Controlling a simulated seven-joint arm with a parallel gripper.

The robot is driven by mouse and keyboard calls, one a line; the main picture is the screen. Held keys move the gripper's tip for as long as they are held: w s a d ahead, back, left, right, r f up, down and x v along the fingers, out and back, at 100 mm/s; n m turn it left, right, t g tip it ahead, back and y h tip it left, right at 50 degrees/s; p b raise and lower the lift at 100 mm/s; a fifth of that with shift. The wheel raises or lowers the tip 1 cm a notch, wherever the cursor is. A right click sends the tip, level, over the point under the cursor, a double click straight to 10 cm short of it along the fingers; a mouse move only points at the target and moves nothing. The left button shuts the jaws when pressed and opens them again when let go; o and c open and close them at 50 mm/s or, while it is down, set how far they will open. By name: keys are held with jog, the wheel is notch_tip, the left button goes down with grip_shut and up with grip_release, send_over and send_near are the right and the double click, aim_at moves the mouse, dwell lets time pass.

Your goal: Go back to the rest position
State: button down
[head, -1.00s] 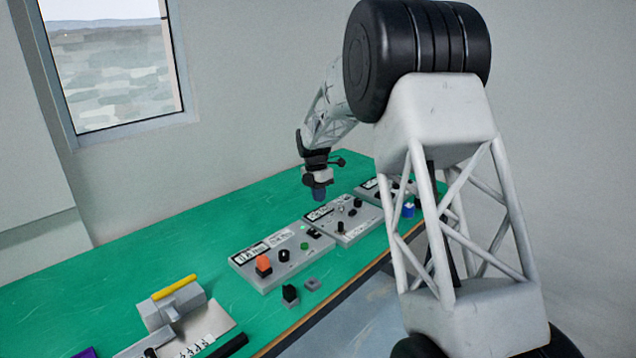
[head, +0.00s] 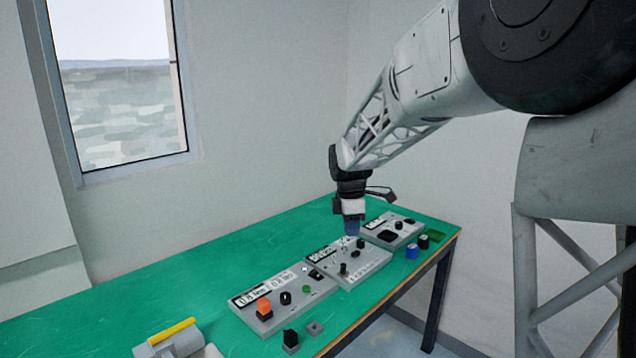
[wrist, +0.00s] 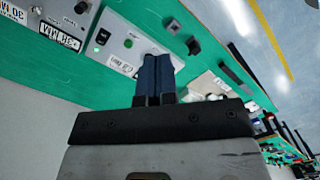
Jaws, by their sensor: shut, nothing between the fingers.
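My gripper (head: 352,228) hangs over the far part of the green table, just above the middle grey control panel (head: 350,270) in the head view. In the wrist view its blue fingers (wrist: 158,75) are pressed together with nothing between them. The arm reaches in from the upper right, clear of the table. In the wrist view a grey panel (wrist: 115,45) with a lit green button lies beyond the fingers.
On the green table (head: 130,290) stand a near panel (head: 275,318) with an orange switch, a far panel (head: 405,238), a blue part (head: 411,252), small black and grey parts, and a yellow-handled valve (head: 170,340). The table's left rear is clear.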

jog(key=s+d+r+m, duration=0.2)
jog(key=s+m, duration=0.1)
jog(key=s, duration=0.5)
jog(key=s+d+r+m+t, duration=0.1)
jog(key=s+d+r+m, duration=0.2)
jog(key=s, duration=0.5)
jog(key=s+d+m, duration=0.2)
jog(key=s+m, duration=0.2)
jog(key=s, duration=0.4)
jog(key=s+d+f+m, duration=0.1)
jog(key=s+m, duration=0.3)
jog(key=s, duration=0.6)
jog(key=s+d+f+m+t, duration=0.1)
jog(key=s+f+m, duration=0.2)
jog(key=s, duration=0.7)
jog(key=shift+d+f+m+t+y, duration=0.2)
jog(key=shift+d+m+t+y, duration=0.15)
jog(key=shift+m, duration=0.75)
